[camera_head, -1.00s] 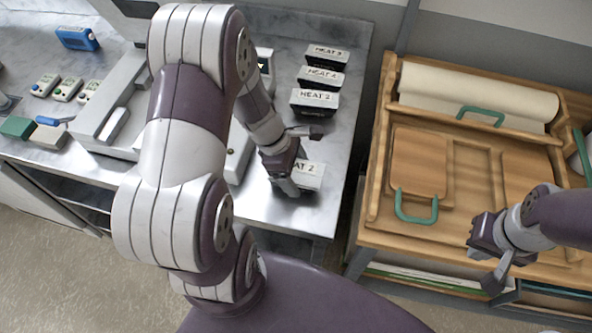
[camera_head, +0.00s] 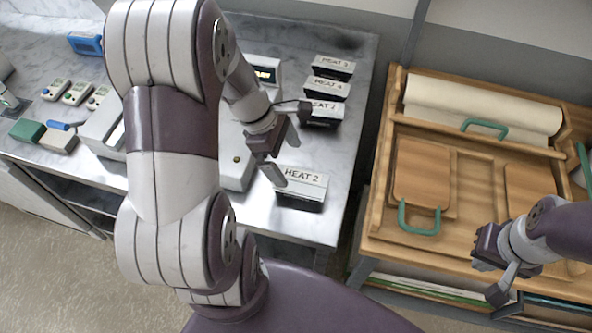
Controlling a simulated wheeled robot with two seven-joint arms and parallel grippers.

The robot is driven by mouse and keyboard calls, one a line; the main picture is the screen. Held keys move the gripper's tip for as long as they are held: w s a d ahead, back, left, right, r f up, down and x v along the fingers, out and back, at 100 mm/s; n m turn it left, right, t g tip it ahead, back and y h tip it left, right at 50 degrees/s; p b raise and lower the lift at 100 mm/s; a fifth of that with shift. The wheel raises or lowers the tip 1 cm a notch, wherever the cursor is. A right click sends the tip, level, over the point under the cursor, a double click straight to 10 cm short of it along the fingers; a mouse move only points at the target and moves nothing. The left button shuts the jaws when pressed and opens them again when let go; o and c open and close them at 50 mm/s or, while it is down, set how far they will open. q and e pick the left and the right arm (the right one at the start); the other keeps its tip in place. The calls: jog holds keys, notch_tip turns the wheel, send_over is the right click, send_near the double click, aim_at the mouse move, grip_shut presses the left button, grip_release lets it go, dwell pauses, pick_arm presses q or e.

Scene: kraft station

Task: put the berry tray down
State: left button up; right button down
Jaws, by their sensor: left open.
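No berry tray is recognisable in the head view. My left gripper (camera_head: 286,142) is open and empty above the steel counter (camera_head: 355,85). The box stands upright near the counter's front right edge. My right gripper (camera_head: 493,268) is over the front of the wooden bench (camera_head: 380,225), with its fingers apart and nothing visible between them.
Several labelled dark boxes (camera_head: 333,66) stand in a row behind the front box. A scale-like device (camera_head: 238,165) is left of it. Small meters (camera_head: 76,93), a green block (camera_head: 27,131) and a blue case (camera_head: 86,43) lie further left. The bench holds a paper roll (camera_head: 480,105) and green-handled boards (camera_head: 420,175).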

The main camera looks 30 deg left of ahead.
pick_arm(q)
jog(key=s+d+r+m+y, duration=0.1)
jog(key=d+m+y, duration=0.1)
jog(key=m, duration=0.8)
jog(key=s+d+m+y, duration=0.2)
jog(key=d+m, duration=0.1)
jog(key=m, duration=0.8)
jog(key=shift+s+d+r, duration=0.25)
jog(key=shift+d+r, duration=0.1)
jog(key=shift+r, duration=0.05)
